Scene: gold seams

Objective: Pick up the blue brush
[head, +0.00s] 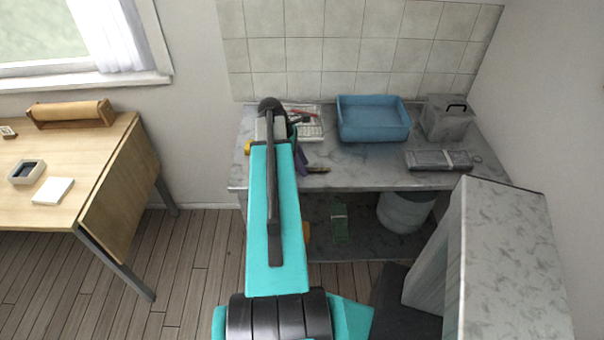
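I cannot make out a blue brush for certain. A small purple-blue item (301,158) lies on the grey marble counter (376,172), just right of my teal arm, which partly covers it. A thin dark item with a greenish end (317,170) lies close to it. My gripper (294,123) is at the far end of my arm, over the left part of the counter. It is mostly hidden by my own arm links, so its fingers and anything between them do not show clearly.
A white tray (309,133) with a red item, a blue basin (373,133), a grey lidded box (445,122) and a flat grey case (428,160) stand on the counter. A marble-patterned cabinet (508,255) rises at front right. A wooden table (90,150) is left.

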